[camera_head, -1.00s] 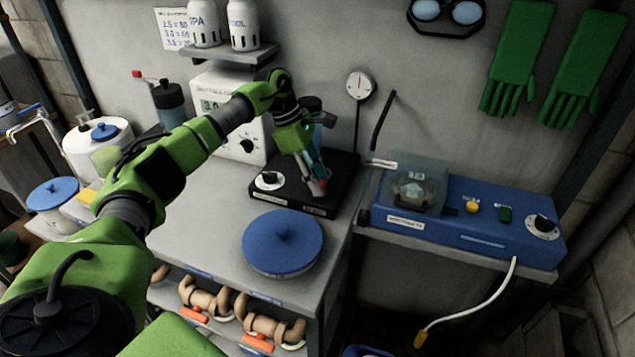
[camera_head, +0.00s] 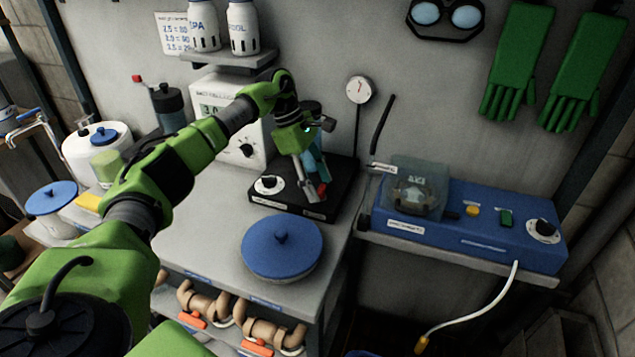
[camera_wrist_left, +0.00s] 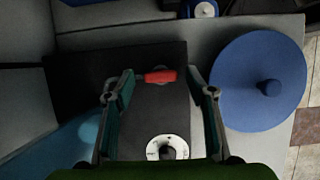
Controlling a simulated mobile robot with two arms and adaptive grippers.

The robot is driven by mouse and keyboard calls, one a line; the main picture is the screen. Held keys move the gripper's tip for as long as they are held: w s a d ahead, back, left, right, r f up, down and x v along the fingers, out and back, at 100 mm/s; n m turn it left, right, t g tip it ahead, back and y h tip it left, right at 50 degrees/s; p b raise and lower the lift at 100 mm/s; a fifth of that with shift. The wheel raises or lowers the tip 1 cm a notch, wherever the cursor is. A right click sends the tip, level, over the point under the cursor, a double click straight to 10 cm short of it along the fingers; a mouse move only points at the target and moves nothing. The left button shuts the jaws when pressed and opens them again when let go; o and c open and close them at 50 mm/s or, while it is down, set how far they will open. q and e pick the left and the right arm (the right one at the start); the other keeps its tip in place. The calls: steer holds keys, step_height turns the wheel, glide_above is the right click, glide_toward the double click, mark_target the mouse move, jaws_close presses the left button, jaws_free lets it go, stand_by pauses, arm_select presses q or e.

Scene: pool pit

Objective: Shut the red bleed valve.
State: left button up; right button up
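The red bleed valve handle (camera_head: 322,188) is a small red lever on the black base unit (camera_head: 328,205), near its right end. In the left wrist view the red handle (camera_wrist_left: 160,76) lies across the dark base, between the fingers. My left gripper (camera_head: 311,190) reaches down over the base; in the left wrist view its fingers (camera_wrist_left: 161,88) stand apart on either side of the handle with nothing held. I cannot tell whether a finger touches the handle. My right gripper is not in view.
A white-ringed dial (camera_head: 268,184) sits left on the base. A teal cylinder (camera_head: 316,158) stands close behind the gripper. A blue-lidded pot (camera_head: 282,246) is in front, and a blue device (camera_head: 470,228) stands to the right.

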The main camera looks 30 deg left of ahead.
arm_select(q)
steer(key=v, duration=1.2)
steer(key=shift+f, duration=0.1)
stand_by(0.4)
